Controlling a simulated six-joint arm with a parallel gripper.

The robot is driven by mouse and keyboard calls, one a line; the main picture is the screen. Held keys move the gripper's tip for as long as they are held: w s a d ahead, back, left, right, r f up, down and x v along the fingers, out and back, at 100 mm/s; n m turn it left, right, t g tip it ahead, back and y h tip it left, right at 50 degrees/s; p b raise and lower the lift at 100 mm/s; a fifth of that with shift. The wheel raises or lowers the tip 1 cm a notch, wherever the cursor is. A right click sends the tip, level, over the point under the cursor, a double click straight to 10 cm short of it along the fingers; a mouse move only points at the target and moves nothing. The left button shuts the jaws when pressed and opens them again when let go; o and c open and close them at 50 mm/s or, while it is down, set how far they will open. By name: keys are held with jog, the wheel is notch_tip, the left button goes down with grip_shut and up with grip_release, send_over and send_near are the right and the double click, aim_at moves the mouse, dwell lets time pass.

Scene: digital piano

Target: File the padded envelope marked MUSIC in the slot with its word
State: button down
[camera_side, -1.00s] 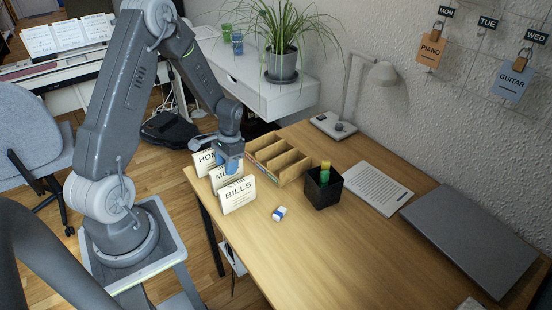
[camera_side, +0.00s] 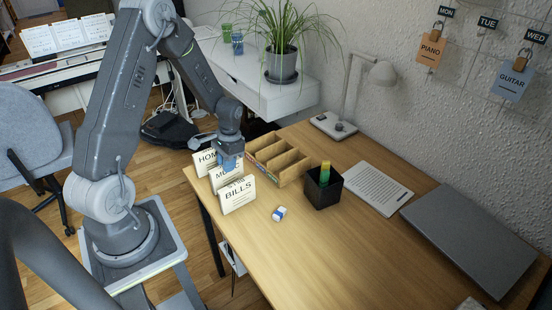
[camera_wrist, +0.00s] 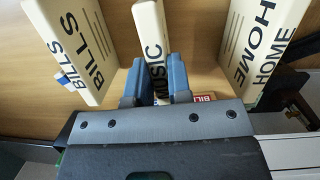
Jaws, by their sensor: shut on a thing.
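The padded envelope marked MUSIC (camera_wrist: 153,40) is pale cream and stands upright between the HOME envelope (camera_wrist: 262,45) and the BILLS envelope (camera_wrist: 72,45). My gripper (camera_wrist: 156,82) is shut on the MUSIC envelope, with one blue finger on each face. In the side view my gripper (camera_side: 229,166) covers part of the MUSIC envelope (camera_side: 224,180) at the desk's left end. The wooden slot rack (camera_side: 290,174) stands just to the right, with several open compartments that look empty. A red label reading BILL shows beside my finger in the wrist view; other slot words cannot be read.
A black pen cup (camera_side: 323,190) stands right of the rack, and a blue-and-white eraser (camera_side: 279,213) lies in front. A paper sheet (camera_side: 377,188), a lamp (camera_side: 382,75) and a grey laptop (camera_side: 470,235) are farther right. The desk's front middle is clear.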

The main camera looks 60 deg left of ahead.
notch_tip(320, 180, up, 11)
jog(key=shift+f, duration=0.15)
dwell(0.5)
jog(key=shift+w, duration=0.1)
jog(key=w+r, duration=0.2)
jog(key=w, duration=1.7)
notch_tip(320, 180, down, 11)
jog(key=shift+a, duration=0.15)
jog(key=shift+s, duration=0.1)
jog(key=c, duration=1)
grip_release()
